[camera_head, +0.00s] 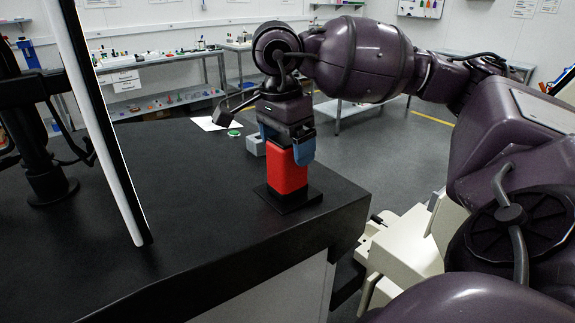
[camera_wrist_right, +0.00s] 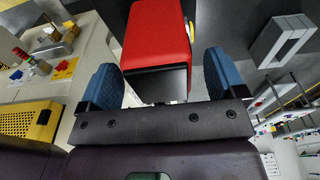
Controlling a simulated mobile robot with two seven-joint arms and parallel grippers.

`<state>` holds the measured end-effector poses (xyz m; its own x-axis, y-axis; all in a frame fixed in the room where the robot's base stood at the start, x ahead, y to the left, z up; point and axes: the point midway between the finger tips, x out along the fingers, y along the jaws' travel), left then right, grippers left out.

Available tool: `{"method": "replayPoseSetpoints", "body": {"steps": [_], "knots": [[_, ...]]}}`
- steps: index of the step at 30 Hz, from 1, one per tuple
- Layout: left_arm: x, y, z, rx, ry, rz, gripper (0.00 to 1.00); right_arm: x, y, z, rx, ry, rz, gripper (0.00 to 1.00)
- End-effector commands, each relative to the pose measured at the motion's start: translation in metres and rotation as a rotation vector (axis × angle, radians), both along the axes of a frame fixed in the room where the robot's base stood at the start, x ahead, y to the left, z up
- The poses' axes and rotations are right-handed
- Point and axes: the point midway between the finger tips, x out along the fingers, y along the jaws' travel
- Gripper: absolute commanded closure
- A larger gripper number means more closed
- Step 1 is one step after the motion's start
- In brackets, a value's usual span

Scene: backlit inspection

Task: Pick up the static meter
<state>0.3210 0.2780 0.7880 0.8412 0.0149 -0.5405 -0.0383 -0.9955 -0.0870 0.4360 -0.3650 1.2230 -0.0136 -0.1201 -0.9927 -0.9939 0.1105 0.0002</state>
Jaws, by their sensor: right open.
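The static meter appears to be the red block with a black top part (camera_head: 286,172), upright on a small black base near the corner of the black table. My right gripper (camera_head: 286,143) is above it, pointing down, with its blue fingers on either side of its upper part. In the right wrist view the red and black body (camera_wrist_right: 158,40) lies between the two spread blue fingers (camera_wrist_right: 158,80), with a gap visible on each side. The right gripper is open. My left gripper is not in view.
A thin upright panel with a bright edge (camera_head: 100,120) stands on the black table (camera_head: 190,190) at the left. A black stand with cables (camera_head: 45,160) is behind it. A grey block (camera_head: 255,144), a green disc (camera_head: 235,133) and white paper (camera_head: 212,123) lie near the far edge.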

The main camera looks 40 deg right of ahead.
Motion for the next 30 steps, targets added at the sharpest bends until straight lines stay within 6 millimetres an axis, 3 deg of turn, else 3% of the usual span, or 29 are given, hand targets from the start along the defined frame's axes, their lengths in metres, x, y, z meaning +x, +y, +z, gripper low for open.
{"method": "replayPoseSetpoints", "body": {"steps": [6, 15, 26, 30], "knots": [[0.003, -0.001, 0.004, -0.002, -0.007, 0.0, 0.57, -0.001, -0.003, -0.024, 0.0, 0.001, 0.0, 0.11], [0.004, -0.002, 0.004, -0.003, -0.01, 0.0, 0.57, -0.001, -0.003, -0.027, 0.001, 0.0, 0.0, 0.12], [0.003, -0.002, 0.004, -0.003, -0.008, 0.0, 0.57, -0.001, -0.003, -0.027, 0.001, 0.001, 0.0, 0.67], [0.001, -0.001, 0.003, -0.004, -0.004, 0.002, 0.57, -0.001, -0.003, -0.027, 0.001, 0.001, 0.0, 0.71]]}}
